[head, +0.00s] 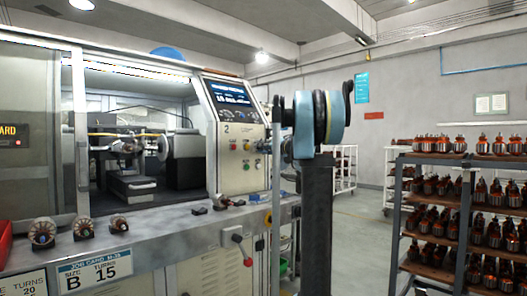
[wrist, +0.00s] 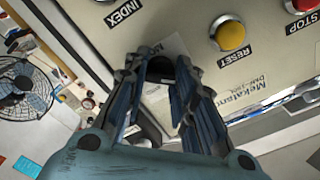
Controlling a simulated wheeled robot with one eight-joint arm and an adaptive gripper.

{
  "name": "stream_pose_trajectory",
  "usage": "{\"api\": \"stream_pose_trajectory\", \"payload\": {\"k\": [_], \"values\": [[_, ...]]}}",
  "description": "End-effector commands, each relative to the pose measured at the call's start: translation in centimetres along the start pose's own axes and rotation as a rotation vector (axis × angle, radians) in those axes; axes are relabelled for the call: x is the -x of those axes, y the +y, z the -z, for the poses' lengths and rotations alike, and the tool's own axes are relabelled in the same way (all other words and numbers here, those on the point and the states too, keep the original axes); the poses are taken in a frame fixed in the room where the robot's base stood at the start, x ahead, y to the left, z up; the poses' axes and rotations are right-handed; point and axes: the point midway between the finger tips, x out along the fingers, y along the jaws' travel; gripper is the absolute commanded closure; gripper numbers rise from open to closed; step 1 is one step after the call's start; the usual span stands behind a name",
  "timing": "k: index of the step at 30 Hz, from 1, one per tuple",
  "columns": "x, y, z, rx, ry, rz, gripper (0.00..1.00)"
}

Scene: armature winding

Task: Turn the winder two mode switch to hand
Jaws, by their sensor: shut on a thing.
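The winder two control panel (head: 226,150) stands in the middle of the head view, with a "2" on its face and a lit screen at its top. In the wrist view my gripper (wrist: 178,68) is up against a cream panel face (wrist: 170,22). Its two fingers are closed around a dark knob (wrist: 187,70), which appears to be the mode switch. Most of the knob and any position marks are hidden by the fingers, so I cannot tell its setting.
The wrist view shows a yellow RESET button (wrist: 230,34) and a red STOP button (wrist: 298,6) near the fingers. Armatures (head: 42,232) lie on the bench front. A rack of armatures (head: 455,158) stands at right.

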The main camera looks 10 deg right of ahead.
Motion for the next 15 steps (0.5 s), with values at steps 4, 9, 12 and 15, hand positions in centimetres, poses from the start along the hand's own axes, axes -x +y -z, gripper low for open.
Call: {"api": "stream_pose_trajectory", "payload": {"k": [4,9,12,15], "values": [[0.06,0.26,-0.17,0.014,-0.003,-0.005,0.99],[0.07,0.28,-0.17,0.014,-0.003,-0.006,0.99],[0.08,0.28,-0.17,0.014,-0.003,-0.006,0.62],[0.09,0.29,-0.17,0.014,-0.003,-0.006,0.56]]}}
